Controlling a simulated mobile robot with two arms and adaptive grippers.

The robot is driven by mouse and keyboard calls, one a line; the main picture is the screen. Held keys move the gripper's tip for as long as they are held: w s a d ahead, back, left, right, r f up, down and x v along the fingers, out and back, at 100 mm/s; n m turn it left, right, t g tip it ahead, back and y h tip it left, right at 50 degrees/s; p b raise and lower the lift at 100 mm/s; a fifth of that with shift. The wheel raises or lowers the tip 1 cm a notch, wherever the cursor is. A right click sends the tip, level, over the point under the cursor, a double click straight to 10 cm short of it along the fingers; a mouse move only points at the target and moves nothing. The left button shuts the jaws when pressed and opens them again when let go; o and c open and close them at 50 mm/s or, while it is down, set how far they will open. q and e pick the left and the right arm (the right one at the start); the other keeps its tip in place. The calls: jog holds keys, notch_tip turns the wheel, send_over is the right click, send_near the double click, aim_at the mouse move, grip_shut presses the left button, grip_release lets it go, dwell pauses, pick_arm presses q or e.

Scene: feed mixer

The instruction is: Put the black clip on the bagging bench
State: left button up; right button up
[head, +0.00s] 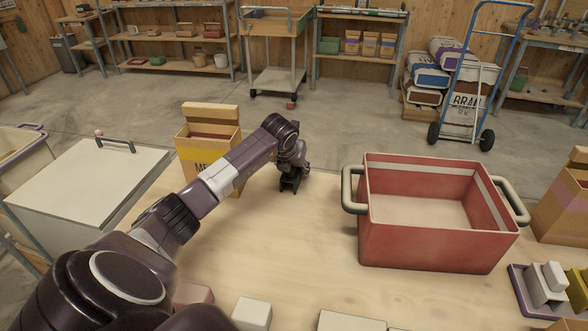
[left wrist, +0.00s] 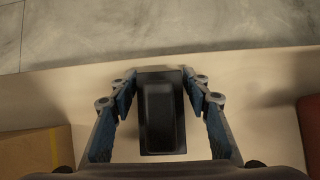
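A black clip (left wrist: 162,112), a dark oblong block with a raised rim, shows in the middle of the left wrist view over the pale bench top. My left gripper (left wrist: 160,90) points down with its blue-padded fingers on either side of the clip. A strip of bench shows between each pad and the clip, so the fingers look open around it. In the head view my left gripper (head: 290,184) is low over the far part of the wooden bench (head: 290,245), and the clip cannot be told apart from the dark fingers. My right gripper is out of view.
A yellow-brown carton (head: 193,150) stands just left of my left gripper. A red crate (head: 430,247) with handles stands to the right. A white-lidded bin (head: 85,185) is at left. A tray of weights (head: 530,300) is at front right. Bare bench lies between gripper and crate.

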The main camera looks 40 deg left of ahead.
aim_at(289, 179)
pick_arm(q)
jog(key=shift+o, duration=0.5)
jog(key=shift+r, duration=0.1)
jog(key=shift+s+r, duration=0.1)
jog(key=shift+r, duration=0.05)
jog(key=b+v, duration=0.1)
jog(key=v, duration=1)
jog(key=shift+s+d+r, duration=0.15)
jog(key=shift+r, duration=0.1)
